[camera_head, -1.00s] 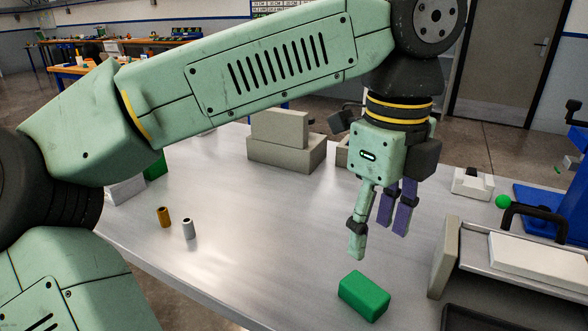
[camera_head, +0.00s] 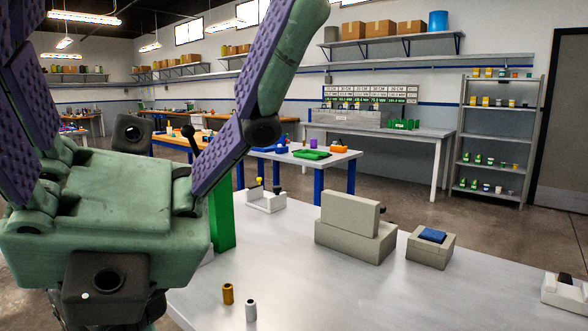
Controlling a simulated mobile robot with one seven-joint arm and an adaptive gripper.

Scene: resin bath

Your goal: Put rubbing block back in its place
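No thing in view is clearly the rubbing block, and I cannot tell which one it is. A grey block with a blue pad on top (camera_head: 432,236) sits on the table, right of the middle. A larger grey stepped block (camera_head: 352,227) stands to its left. My gripper (camera_head: 150,75) is large and close to the camera at the left, with its purple-padded fingers pointing up and spread wide. Nothing shows between the fingers; some fingertips are cut off by the frame. It hides the left part of the table.
An orange cylinder (camera_head: 228,293) and a silver cylinder (camera_head: 251,310) stand near the table's front edge. A tall green piece (camera_head: 222,215) stands behind my gripper. A white holder (camera_head: 265,200) is at the back. The middle of the metal table (camera_head: 320,290) is clear.

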